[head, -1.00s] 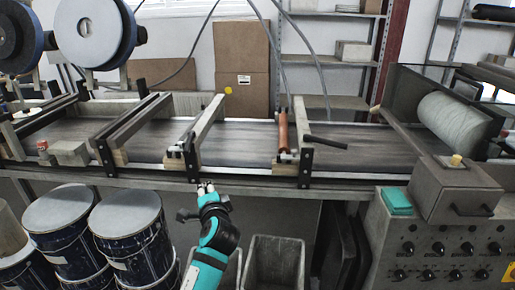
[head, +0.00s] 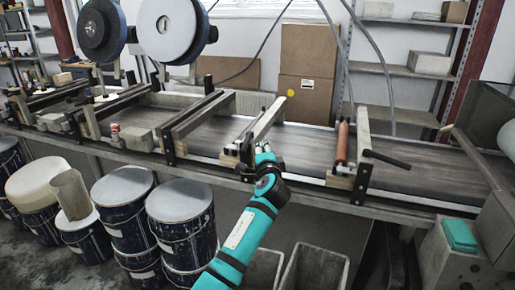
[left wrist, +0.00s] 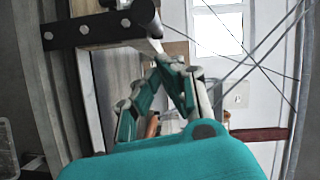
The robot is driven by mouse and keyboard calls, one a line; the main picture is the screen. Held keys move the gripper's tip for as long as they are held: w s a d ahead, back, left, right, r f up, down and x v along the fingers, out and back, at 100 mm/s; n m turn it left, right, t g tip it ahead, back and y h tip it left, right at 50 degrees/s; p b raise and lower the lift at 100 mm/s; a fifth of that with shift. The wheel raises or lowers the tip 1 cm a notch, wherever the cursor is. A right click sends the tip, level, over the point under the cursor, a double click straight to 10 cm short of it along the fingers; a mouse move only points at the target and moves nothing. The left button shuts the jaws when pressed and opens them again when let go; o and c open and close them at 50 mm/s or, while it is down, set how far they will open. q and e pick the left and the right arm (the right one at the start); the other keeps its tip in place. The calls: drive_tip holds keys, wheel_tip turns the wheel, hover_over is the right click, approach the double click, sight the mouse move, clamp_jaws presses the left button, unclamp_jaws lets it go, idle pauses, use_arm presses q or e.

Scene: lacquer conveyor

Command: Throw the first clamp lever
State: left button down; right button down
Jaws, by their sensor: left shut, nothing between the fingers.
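My left gripper (head: 263,152) is at the conveyor's near rail, just right of a dark clamp bracket (head: 245,158) at the near end of a pale crossbar (head: 262,118). In the left wrist view its teal fingers (left wrist: 165,62) are shut and empty. A dark, round-ended lever or knob (left wrist: 145,14) on a bolted black bracket (left wrist: 95,30) shows there just beyond the fingertips. I cannot tell whether they touch it. Another clamp, with a long black handle (head: 387,159), stands at the orange roller (head: 342,143) to the right. My right gripper is out of view.
The conveyor belt (head: 300,155) runs across, with more crossbars (head: 190,125) at left. Dark drums (head: 182,215) stand below at left, and grey bins (head: 315,268) stand under the rail. A grey control cabinet (head: 445,265) is at lower right.

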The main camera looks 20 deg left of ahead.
sight(247, 142)
use_arm(q)
drive_tip(key=shift+s+a+f, duration=0.1)
drive_tip(key=shift+s+a, duration=0.1)
drive_tip(key=shift+a, duration=0.7)
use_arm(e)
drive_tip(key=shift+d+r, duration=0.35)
use_arm(q)
drive_tip(key=a+h+p, duration=0.1)
drive_tip(key=p, duration=0.1)
drive_tip(key=s+a+m+p, duration=0.1)
drive_tip(key=p, duration=0.1)
drive_tip(key=shift+a+t+h, duration=0.1)
drive_tip(key=shift+t+h, duration=0.2)
drive_tip(key=shift+h, duration=0.1)
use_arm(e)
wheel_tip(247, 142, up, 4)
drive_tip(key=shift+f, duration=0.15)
